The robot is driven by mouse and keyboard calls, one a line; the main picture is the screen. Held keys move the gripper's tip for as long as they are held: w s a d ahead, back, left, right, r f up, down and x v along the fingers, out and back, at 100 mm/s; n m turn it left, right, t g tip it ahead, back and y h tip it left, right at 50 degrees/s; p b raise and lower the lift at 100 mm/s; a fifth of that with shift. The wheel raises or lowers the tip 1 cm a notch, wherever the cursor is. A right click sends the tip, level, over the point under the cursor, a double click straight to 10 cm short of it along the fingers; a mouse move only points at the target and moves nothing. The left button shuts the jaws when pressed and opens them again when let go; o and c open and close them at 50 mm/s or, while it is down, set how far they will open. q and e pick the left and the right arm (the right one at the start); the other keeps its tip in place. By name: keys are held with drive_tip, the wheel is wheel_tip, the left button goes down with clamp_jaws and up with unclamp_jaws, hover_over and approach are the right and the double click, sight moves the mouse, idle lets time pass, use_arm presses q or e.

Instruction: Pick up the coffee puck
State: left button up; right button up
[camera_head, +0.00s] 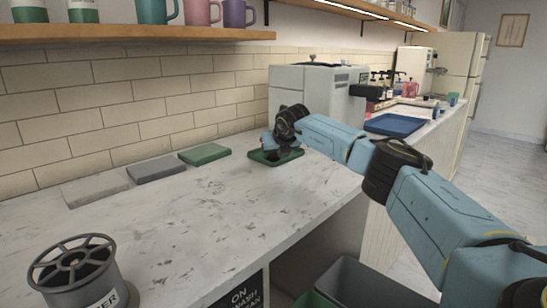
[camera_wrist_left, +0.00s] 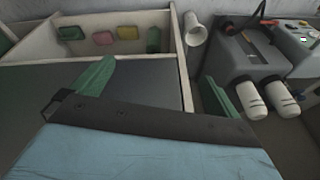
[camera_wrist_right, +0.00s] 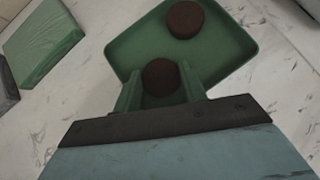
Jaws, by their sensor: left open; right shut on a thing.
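Two dark brown round coffee pucks show in the right wrist view. One coffee puck (camera_wrist_right: 160,78) is between the fingers of my right gripper (camera_wrist_right: 160,92), which is shut on it. The other coffee puck (camera_wrist_right: 185,20) lies on the green tray (camera_wrist_right: 228,58), near its far corner. The held puck is over the near part of the tray; its height above it is hard to tell. In the head view my right gripper is over the green tray (camera_head: 256,158), and the pucks are hidden. My left gripper (camera_wrist_left: 160,88) is open and empty, seen only in the left wrist view.
Grey and green flat pads (camera_head: 205,154) lie along the tiled wall. A grey machine (camera_head: 318,95) stands behind my right gripper. A grey bin (camera_head: 365,285) is below the counter edge. The counter middle is clear.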

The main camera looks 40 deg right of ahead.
sight(274, 155)
drive_tip(key=shift+r, duration=0.45)
wheel_tip(274, 155, up, 8)
drive_tip(key=p, duration=0.3)
use_arm(q)
drive_tip(key=a+f, duration=0.3)
drive_tip(key=f, duration=0.4)
drive_tip(key=shift+s+a+f+y, duration=0.15)
drive_tip(key=shift+s+f+y, duration=0.15)
drive_tip(key=shift+s+f, duration=0.05)
use_arm(e)
drive_tip(key=shift+r, duration=0.55)
drive_tip(key=shift+a, duration=0.15)
